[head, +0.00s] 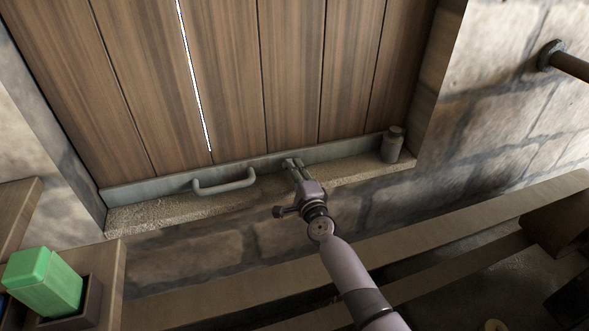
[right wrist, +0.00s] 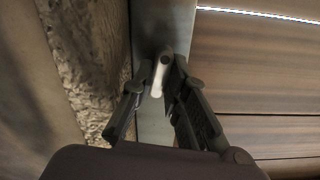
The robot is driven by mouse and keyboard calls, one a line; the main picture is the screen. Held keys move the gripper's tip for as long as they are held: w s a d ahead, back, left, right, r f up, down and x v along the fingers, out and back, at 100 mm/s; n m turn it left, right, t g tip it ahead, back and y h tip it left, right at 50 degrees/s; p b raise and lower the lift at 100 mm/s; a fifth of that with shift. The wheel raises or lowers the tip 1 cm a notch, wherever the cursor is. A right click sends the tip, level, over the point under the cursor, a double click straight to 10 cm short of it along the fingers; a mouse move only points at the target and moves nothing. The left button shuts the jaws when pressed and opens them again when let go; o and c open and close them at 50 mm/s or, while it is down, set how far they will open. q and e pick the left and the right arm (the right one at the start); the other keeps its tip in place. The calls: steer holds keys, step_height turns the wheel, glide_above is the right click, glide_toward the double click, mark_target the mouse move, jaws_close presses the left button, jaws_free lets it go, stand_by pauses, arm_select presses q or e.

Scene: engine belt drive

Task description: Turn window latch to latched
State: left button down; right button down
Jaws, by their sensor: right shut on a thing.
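A wooden plank shutter (head: 225,85) fills the window opening, with a grey metal rail (head: 150,186) along its bottom edge. My right gripper (head: 292,163) reaches up to this rail, right of a grey bar handle (head: 224,182). In the right wrist view, its fingers (right wrist: 160,76) close around a small pale lever (right wrist: 158,80) beside the metal rail. I take this lever to be the window latch. In the head view the gripper hides it, and I cannot tell its exact angle. My left gripper is not in view.
A small grey jar (head: 392,145) stands on the stone sill (head: 160,217), right of my gripper. A green block (head: 43,281) sits in a brown holder at the lower left. A dark pipe (head: 568,64) sticks out from the stone wall at the upper right.

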steer(key=shift+f+n, duration=0.1)
steer(key=shift+n, duration=0.9)
steer(key=c, duration=1.6)
jaws_free()
steer(key=shift+s, duration=0.1)
